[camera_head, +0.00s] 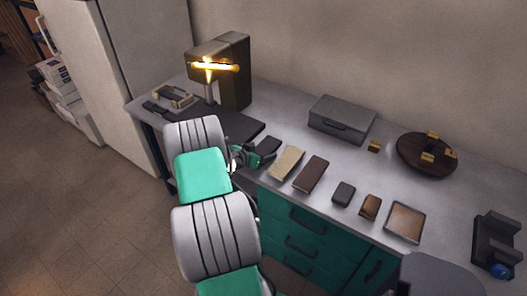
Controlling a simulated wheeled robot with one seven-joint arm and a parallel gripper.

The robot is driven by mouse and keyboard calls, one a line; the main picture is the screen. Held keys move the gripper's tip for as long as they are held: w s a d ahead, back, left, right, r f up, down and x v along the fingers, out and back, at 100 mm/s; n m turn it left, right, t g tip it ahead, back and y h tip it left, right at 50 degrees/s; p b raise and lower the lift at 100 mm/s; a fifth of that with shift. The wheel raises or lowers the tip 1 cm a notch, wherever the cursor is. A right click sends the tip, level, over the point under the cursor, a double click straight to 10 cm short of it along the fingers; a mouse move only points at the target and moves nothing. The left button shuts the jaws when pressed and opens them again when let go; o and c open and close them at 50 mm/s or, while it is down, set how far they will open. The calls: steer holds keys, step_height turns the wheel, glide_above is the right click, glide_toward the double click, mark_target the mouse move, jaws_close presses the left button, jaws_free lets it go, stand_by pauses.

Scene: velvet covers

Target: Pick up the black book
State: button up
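My arm reaches in from the bottom, and my gripper (262,159) is over the left part of the grey bench, low near its front edge. A small black book-like item (268,145) lies just beside and behind the gripper; I cannot tell whether they touch. Another small dark, book-like block (343,194) lies farther right on the bench, clear of the gripper. Which of these is the black book is hard to tell at this size. The gripper's fingers are too small and partly hidden to show whether they are open.
A tan book (287,162), a dark brown book (311,174), a small brown item (370,207) and a shallow tray (419,213) line the bench front. Behind are a grey case (341,121) and a round wooden board (410,158). A lit machine (234,85) stands at left.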

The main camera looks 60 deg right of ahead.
steer(key=c, duration=1.4)
steer(key=shift+c, duration=0.2)
steer(key=shift+r, duration=0.1)
